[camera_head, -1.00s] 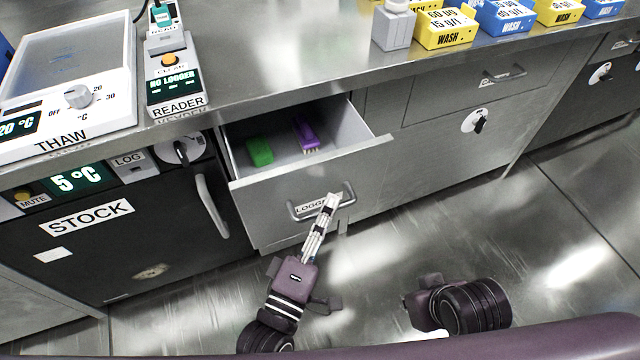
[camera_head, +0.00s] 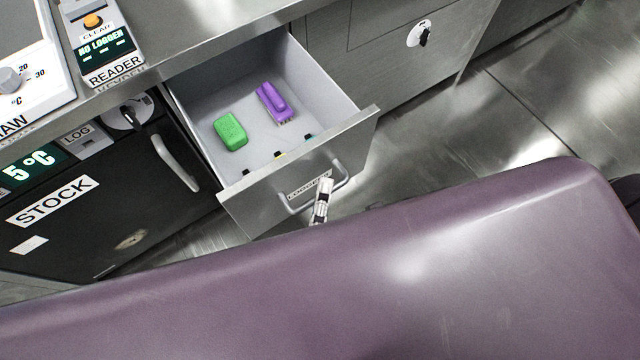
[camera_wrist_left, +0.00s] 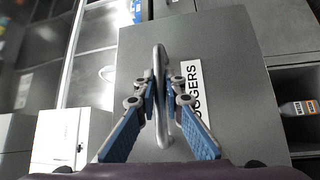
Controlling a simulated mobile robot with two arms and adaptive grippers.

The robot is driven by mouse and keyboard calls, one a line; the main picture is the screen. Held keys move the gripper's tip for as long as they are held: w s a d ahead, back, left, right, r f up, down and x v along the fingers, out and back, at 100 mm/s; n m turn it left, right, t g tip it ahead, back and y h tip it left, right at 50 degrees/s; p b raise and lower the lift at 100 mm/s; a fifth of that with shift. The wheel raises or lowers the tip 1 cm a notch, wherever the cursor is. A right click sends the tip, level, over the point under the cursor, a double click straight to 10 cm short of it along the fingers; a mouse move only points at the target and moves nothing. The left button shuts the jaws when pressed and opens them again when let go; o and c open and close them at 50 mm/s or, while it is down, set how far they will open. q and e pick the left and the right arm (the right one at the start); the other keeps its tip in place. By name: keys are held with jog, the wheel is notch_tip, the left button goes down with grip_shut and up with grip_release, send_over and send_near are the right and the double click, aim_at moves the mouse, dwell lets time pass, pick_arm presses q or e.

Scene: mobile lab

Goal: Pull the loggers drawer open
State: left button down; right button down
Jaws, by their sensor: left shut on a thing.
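The loggers drawer (camera_head: 350,136) stands well open in the head view, its label partly hidden by my gripper. A green logger (camera_head: 230,132) and a purple logger (camera_head: 273,102) lie inside, with small dark and coloured things near the front wall. My left gripper (camera_head: 324,186) is at the bar handle (camera_head: 341,181). In the left wrist view its blue-padded fingers (camera_wrist_left: 160,88) are shut on the handle (camera_wrist_left: 160,60), beside the LOGGERS label (camera_wrist_left: 192,88). My right gripper does not show.
The dark STOCK fridge (camera_head: 100,200) with its handle stands left of the drawer. The READER unit (camera_head: 100,40) sits on the counter above. A cabinet with a key lock (camera_head: 420,34) is to the right. Bare floor (camera_head: 530,110) lies at the right.

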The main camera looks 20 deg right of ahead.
pick_arm(q)
jog(key=shift+f, duration=0.1)
jog(key=c, duration=2)
grip_release()
jog(key=shift+s, duration=0.1)
jog(key=v, duration=1.2)
jog(key=shift+a, duration=0.1)
jog(key=shift+f, duration=0.1)
